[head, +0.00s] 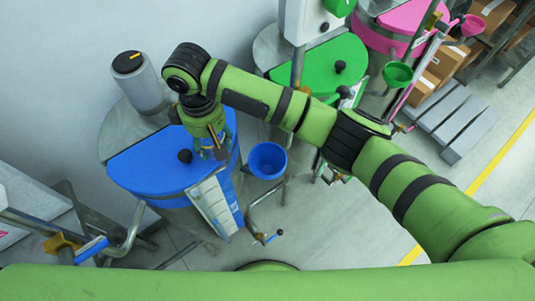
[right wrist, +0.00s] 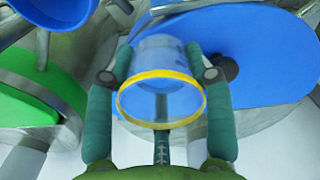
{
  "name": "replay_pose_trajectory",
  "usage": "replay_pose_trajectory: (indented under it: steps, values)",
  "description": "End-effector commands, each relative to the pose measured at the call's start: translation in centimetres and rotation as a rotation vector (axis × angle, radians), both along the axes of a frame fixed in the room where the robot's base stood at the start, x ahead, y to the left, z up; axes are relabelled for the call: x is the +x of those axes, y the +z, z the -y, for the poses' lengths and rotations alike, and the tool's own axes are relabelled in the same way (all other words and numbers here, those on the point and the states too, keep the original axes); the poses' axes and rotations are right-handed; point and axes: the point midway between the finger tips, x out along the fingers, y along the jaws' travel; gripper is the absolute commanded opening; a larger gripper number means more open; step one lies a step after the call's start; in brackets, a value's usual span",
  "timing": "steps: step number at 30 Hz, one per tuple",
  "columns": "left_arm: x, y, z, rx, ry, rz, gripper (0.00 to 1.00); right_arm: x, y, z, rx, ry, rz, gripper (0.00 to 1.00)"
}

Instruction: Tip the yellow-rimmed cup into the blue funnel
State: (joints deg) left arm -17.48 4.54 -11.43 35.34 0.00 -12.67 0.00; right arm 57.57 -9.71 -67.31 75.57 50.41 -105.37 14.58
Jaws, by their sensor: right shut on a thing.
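The yellow-rimmed cup (right wrist: 160,75) is clear, and its yellow rim faces the camera in the right wrist view. My right gripper (right wrist: 158,62) is shut on it, one finger on each side. In the head view the right gripper (head: 208,148) hangs over the right part of the blue drum lid, and the cup is mostly hidden there. The blue funnel (head: 267,160) stands just right of the blue drum, a short way right of the gripper. In the right wrist view the funnel (right wrist: 22,22) shows at the top left corner, apart from the cup. My left gripper is not in view.
The blue drum lid (head: 150,165) has a black knob (head: 185,156). A green-lidded drum (head: 318,65) and green funnel (head: 397,75) are further right. A labelled panel (head: 212,205) hangs on the blue drum's front.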

Motion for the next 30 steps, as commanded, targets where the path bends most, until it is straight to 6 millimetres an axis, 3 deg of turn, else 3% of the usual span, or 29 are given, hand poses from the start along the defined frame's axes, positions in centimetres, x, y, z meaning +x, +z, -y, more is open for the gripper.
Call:
replay_pose_trajectory:
  steps: [7,17,23,30]
  values:
    - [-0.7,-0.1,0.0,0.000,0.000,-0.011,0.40,0.2,0.1,0.5,0.054,-0.004,0.005,0.20]
    - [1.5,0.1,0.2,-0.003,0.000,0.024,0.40,-0.3,0.2,2.0,0.233,-0.006,0.034,0.20]
    - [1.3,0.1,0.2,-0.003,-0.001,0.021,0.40,-0.5,-0.4,3.0,0.361,-0.006,0.054,0.20]
    - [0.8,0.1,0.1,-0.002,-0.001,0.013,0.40,-0.7,0.4,4.3,0.514,-0.006,0.079,0.20]
